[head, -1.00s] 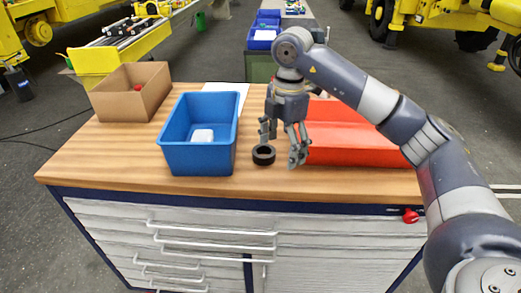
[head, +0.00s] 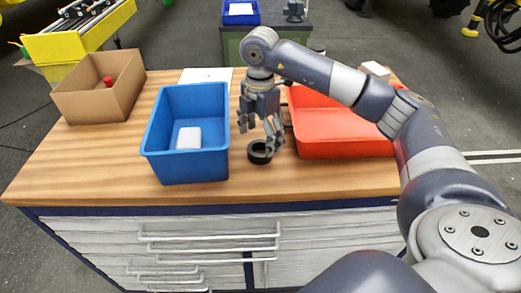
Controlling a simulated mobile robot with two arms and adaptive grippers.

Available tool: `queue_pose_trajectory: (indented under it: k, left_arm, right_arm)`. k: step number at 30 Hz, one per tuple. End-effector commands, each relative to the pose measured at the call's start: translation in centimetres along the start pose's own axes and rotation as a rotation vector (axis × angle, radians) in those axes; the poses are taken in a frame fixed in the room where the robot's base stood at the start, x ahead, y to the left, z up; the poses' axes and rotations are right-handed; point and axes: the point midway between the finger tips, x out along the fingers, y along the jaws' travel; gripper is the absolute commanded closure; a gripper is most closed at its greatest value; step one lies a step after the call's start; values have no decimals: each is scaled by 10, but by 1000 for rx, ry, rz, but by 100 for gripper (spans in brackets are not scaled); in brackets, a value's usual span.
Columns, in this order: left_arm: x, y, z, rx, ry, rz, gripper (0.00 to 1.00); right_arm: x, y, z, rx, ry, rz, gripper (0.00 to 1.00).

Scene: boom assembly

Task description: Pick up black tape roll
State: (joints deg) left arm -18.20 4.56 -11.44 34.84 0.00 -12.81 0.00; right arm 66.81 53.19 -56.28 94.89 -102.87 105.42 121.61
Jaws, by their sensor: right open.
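The black tape roll (head: 259,152) lies flat on the wooden worktop, between the blue bin and the red tray. My right gripper (head: 258,137) is open and points down just above and behind the roll. One finger is at the roll's right side and the other is behind it to the left. I cannot tell whether a finger touches the roll. Nothing is held in the gripper. My left gripper is not in view.
A blue bin (head: 156,132) with a white object (head: 188,138) stands left of the roll. A red tray (head: 345,148) is close on the right. A cardboard box (head: 90,102) with a red item (head: 108,81) stands at the far left. The worktop's front strip (head: 300,180) is clear.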

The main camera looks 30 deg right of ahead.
Motion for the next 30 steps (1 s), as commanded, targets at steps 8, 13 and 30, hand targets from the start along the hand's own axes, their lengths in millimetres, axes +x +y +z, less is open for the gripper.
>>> queue_pose_trajectory:
  k: [8,13,30]
  left_arm:
    - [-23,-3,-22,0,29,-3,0]
    - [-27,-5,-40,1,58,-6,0]
    - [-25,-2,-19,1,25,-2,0]
  right_arm:
    - [35,4,0,0,0,-6,19]
    - [50,4,0,0,0,-4,19]
    - [51,5,0,0,0,-1,66]
